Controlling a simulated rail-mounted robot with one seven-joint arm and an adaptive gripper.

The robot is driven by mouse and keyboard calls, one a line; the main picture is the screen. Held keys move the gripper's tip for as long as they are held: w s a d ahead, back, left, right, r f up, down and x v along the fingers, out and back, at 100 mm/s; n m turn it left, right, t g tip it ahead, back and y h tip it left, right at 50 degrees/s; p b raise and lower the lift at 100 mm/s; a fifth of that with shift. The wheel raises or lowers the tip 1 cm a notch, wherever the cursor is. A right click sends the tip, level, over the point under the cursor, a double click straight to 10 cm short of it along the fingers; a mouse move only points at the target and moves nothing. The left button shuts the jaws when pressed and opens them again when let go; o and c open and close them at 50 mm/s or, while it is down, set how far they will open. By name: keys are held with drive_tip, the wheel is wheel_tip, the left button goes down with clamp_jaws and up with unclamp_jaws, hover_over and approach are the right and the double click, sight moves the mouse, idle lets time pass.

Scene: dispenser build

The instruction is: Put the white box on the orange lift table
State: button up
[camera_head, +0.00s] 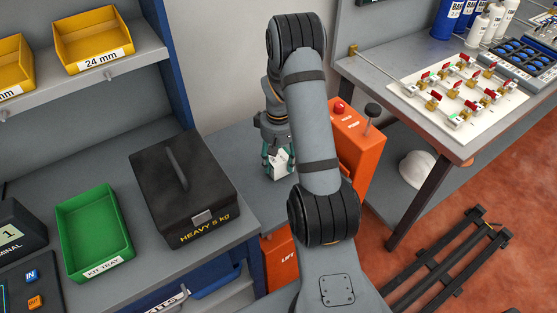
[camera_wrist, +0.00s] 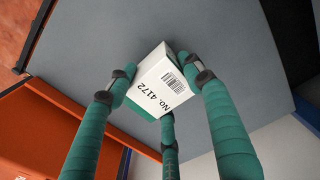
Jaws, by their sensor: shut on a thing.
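The white box (camera_head: 281,166) is between the teal fingers of my gripper (camera_head: 277,158), which points down. In the wrist view the box (camera_wrist: 160,82), marked "No. 4172" with a barcode, is gripped by the fingers (camera_wrist: 158,88). The orange lift table (camera_head: 230,140) has a grey top and an orange body. The box is over this grey top, which fills much of the wrist view (camera_wrist: 225,30). I cannot tell whether the box touches the top. My arm hides part of the table.
A black "HEAVY 5 kg" case (camera_head: 185,185) and a green kit tray (camera_head: 93,228) stand on the left bench. The orange control post (camera_head: 358,150) with a red button rises right of my gripper. A bench (camera_head: 460,145) with valves stands at the right.

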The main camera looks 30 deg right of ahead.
sight(279, 157)
drive_tip(key=shift+f, duration=0.1)
drive_tip(key=shift+f, duration=0.15)
drive_tip(key=o, duration=1.5)
drive_tip(key=shift+c, duration=0.2)
wheel_tip(279, 157, up, 12)
drive_tip(key=shift+r, duration=0.25)
